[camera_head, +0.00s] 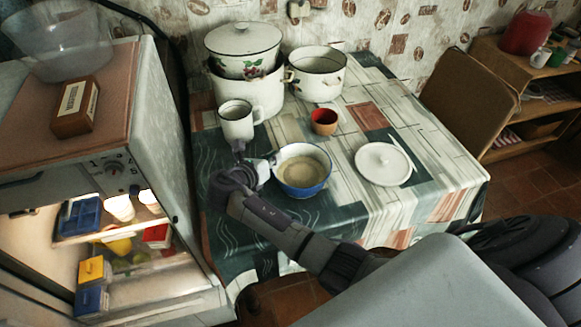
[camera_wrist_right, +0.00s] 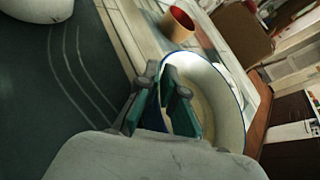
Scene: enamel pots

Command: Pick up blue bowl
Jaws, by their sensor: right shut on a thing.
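The blue bowl (camera_head: 310,188), blue outside and pale inside with a beige bottom, is near the front of the table. My right gripper (camera_head: 273,161) is at the bowl's left rim, shut on it. In the right wrist view the bowl (camera_wrist_right: 222,88) opens to the right, and the fingers of my right gripper (camera_wrist_right: 166,82) straddle its rim, partly covering the wall. The bowl looks level; I cannot tell whether its base touches the table. My left gripper is not in view.
Large enamel pots (camera_head: 318,78) stand at the back. An open fridge (camera_head: 165,130) is at left.

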